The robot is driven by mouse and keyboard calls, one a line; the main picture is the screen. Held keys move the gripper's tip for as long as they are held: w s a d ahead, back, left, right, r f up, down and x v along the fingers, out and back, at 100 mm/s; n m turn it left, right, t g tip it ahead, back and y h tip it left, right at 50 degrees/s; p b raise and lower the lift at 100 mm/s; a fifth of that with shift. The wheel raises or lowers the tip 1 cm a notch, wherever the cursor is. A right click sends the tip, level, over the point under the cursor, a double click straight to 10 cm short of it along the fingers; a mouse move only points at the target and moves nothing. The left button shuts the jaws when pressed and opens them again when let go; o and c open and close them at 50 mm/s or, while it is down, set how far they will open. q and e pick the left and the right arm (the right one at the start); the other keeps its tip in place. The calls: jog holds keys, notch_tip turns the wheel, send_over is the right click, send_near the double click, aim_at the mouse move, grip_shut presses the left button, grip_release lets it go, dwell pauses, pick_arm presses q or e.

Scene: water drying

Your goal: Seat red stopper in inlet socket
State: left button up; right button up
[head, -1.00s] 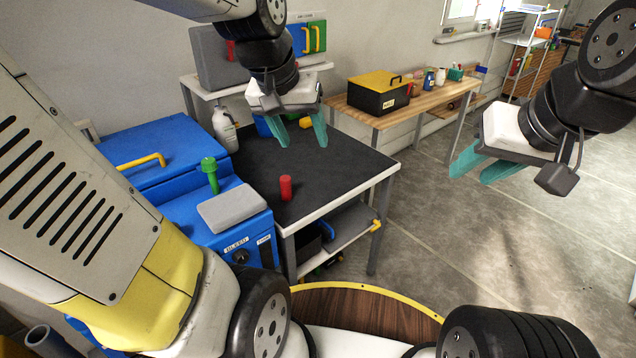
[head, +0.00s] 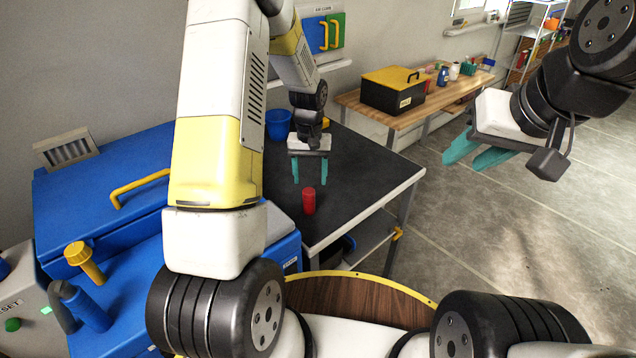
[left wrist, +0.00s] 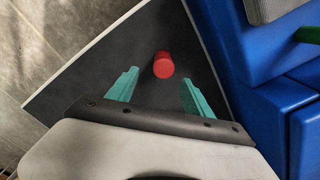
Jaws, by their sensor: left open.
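The red stopper (head: 309,200) stands upright on the black top of the table (head: 360,170), near its front edge. My left gripper (head: 310,180) is open and empty, with teal fingers pointing down just behind the stopper in the head view. In the left wrist view the red stopper (left wrist: 163,65) lies ahead of and between the two open fingers (left wrist: 158,90), not held. My right gripper (head: 475,155) hangs in the air at the right, fingers apart, holding nothing. I cannot make out the inlet socket; my left arm hides part of the blue machine.
The blue machine (head: 75,200) with a yellow handle (head: 138,187) stands left of the table. A blue bucket (head: 278,124) stands at the table's back. The floor at right is clear.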

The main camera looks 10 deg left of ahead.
aim_at(309, 190)
pick_arm(q)
jog(key=f, duration=0.4)
jog(key=shift+s+a+f, duration=0.25)
jog(key=shift+s+f, duration=0.1)
jog(key=shift+s, duration=0.05)
jog(key=shift+f, duration=0.5)
grip_shut()
